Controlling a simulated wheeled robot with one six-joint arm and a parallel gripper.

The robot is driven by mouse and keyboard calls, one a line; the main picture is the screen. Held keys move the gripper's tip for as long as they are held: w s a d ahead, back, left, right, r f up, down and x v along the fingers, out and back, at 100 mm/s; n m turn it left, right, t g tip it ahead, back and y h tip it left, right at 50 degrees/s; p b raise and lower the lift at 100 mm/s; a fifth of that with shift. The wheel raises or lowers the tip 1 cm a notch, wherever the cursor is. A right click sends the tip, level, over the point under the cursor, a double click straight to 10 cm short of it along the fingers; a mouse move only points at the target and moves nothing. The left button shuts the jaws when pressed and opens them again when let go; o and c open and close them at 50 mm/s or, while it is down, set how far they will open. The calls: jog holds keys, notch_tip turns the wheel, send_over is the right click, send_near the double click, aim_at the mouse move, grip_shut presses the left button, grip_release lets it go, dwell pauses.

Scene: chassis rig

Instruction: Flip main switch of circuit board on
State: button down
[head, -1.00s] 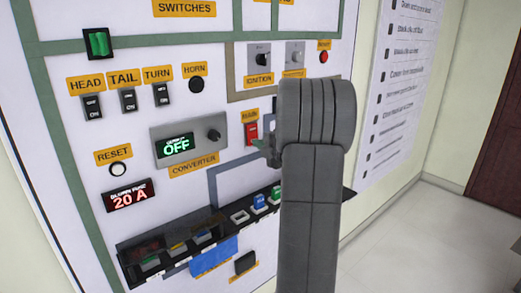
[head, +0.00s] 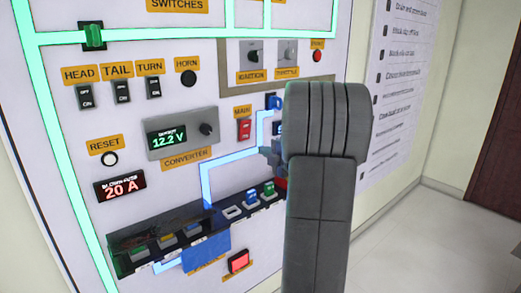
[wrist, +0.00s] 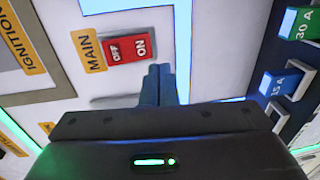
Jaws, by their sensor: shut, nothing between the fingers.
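The red main switch (head: 244,129) sits on the panel under its orange MAIN label (head: 243,111). In the wrist view the main switch (wrist: 128,48) shows OFF and ON markings, and its ON end is nearest my fingers. My gripper (head: 268,153) is mostly hidden behind my arm in the head view, just right of and below the switch. In the wrist view my gripper (wrist: 161,84) has its fingers together and empty, beside the ON end. I cannot tell whether they touch the switch.
The converter (head: 183,133) reads 12.2 V. A fuse holder (head: 222,213) juts out below, with blue and green fuses. Circuit lines glow green and blue. A red-lit switch (head: 238,261) is at the bottom. Open floor (head: 430,240) lies to the right.

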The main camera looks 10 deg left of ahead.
jog(key=s+d+f, duration=0.1)
jog(key=s+d, duration=0.2)
jog(key=d, duration=0.2)
jog(key=shift+s+b, duration=0.35)
jog(key=shift+s, duration=0.05)
